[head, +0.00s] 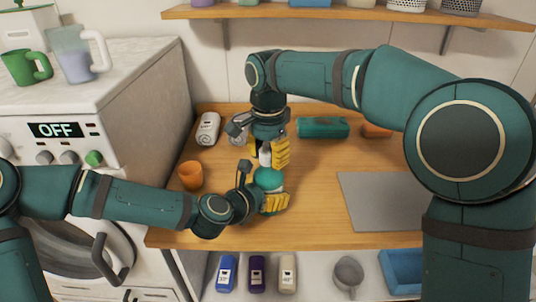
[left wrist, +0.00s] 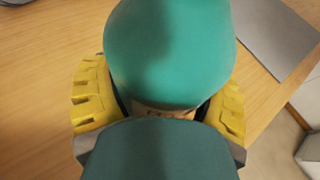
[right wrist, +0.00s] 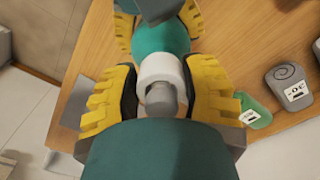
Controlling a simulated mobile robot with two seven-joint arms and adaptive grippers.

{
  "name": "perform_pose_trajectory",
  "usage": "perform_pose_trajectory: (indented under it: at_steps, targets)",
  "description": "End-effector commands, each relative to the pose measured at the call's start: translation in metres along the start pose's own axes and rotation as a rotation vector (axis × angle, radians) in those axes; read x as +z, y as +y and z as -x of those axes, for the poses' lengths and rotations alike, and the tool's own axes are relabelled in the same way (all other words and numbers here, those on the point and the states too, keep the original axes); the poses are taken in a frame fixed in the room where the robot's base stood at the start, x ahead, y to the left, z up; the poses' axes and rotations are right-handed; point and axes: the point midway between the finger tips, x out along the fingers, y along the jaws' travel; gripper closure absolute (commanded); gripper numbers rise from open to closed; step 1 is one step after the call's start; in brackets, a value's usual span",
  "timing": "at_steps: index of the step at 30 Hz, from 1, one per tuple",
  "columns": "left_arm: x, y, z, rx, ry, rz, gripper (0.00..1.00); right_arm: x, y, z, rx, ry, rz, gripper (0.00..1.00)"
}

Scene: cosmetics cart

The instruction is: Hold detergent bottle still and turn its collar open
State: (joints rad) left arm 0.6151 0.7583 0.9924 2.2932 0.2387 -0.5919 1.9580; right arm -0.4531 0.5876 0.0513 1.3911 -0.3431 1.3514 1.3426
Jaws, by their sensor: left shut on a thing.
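The detergent bottle is teal with a rounded body (head: 268,178) and stands over the wooden counter. Its white collar (right wrist: 160,70) with a grey tip shows in the right wrist view. My left gripper (head: 268,203) is low on the bottle and shut on it; the teal body (left wrist: 170,50) fills the left wrist view between its yellow fingers. My right gripper (head: 268,152) comes from above, with one yellow finger on each side of the collar. I cannot tell whether these fingers press on the collar. The bottle's lower part is hidden by my left gripper.
An orange cup (head: 190,177) stands left of the bottle. A teal bottle (head: 322,128) and a pale bottle (head: 207,129) lie at the back. A grey mat (head: 385,202) lies at the right. Bare counter shows between bottle and mat. A washing machine (head: 90,130) stands left.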

Motion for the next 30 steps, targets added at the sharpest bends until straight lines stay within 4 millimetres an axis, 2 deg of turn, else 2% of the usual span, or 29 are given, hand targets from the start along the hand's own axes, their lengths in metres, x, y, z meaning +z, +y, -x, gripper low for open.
perform_pose_trajectory:
  at_steps: [1, 2, 20, 30]
  targets:
    - [0.0012, -0.0008, 0.0001, -0.002, -0.002, -0.003, 0.67, 0.0001, -0.0003, 0.0002, -0.001, 0.0, 0.0, 0.95]
    - [0.0013, -0.0009, 0.0001, -0.002, -0.002, -0.003, 0.67, 0.0001, -0.0003, 0.0003, -0.001, 0.0, 0.0, 0.99]
    - [0.0011, -0.0018, 0.0002, -0.004, -0.002, -0.005, 0.67, 0.0002, -0.0006, 0.0008, -0.003, 0.001, 0.081, 1.0]
    - [0.001, -0.0015, 0.0001, -0.003, -0.002, -0.004, 0.67, 0.001, -0.0002, 0.001, -0.003, 0.0, 0.328, 1.0]
